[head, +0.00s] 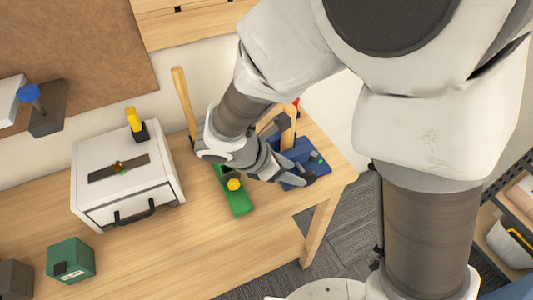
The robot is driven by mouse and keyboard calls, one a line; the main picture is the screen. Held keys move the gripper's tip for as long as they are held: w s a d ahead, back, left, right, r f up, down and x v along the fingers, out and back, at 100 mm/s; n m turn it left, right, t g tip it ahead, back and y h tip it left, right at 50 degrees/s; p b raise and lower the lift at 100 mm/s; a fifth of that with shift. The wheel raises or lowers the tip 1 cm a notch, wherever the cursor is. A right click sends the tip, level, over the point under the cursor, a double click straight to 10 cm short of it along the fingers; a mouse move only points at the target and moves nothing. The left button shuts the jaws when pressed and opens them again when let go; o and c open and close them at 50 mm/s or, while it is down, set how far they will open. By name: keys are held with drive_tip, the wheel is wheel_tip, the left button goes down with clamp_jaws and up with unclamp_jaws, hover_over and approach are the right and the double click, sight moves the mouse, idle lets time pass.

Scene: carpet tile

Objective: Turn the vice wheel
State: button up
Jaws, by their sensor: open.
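I cannot tell for sure which thing is the vice wheel. A blue knob or wheel (28,92) stands at the far left on a dark grey block (47,108). A green piece with a yellow hexagonal knob (233,185) lies on the bench in front of my wrist. A blue piece (315,164) lies on the bench near the right end. My gripper (297,178) is open, pointing right and down over this blue piece, right of the yellow knob. My gripper and wrist hide part of both pieces; contact cannot be told.
The wooden bench (175,245) has free room in front. A white drawer box (105,165) stands left, with a yellow-handled thing (133,119) on top. A green block (70,260) sits front left. A wooden handle (183,100) stands upright behind my wrist.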

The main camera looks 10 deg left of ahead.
drive_tip(key=p+v, duration=0.1)
drive_tip(key=v, duration=1)
drive_tip(key=shift+a, duration=0.1)
idle(0.6)
drive_tip(key=s+d+r+m+y, duration=0.1)
drive_tip(key=d+r+m+y, duration=0.1)
drive_tip(key=d+r+m, duration=0.2)
drive_tip(key=s+d+r+m+y+p, duration=0.1)
drive_tip(key=d+r+m, duration=0.3)
drive_tip(key=d+m, duration=0.6)
drive_tip(key=s+d+r+m+t+y, duration=0.1)
drive_tip(key=s+d+r+m+y, duration=0.2)
drive_tip(key=d+m, duration=0.4)
drive_tip(key=r+m, duration=0.1)
drive_tip(key=m, duration=0.2)
drive_tip(key=shift+s+m+y+p, duration=0.25)
drive_tip(key=shift+m+y+p, duration=0.05)
drive_tip(key=shift+m+p, duration=0.1)
drive_tip(key=shift+a, duration=0.1)
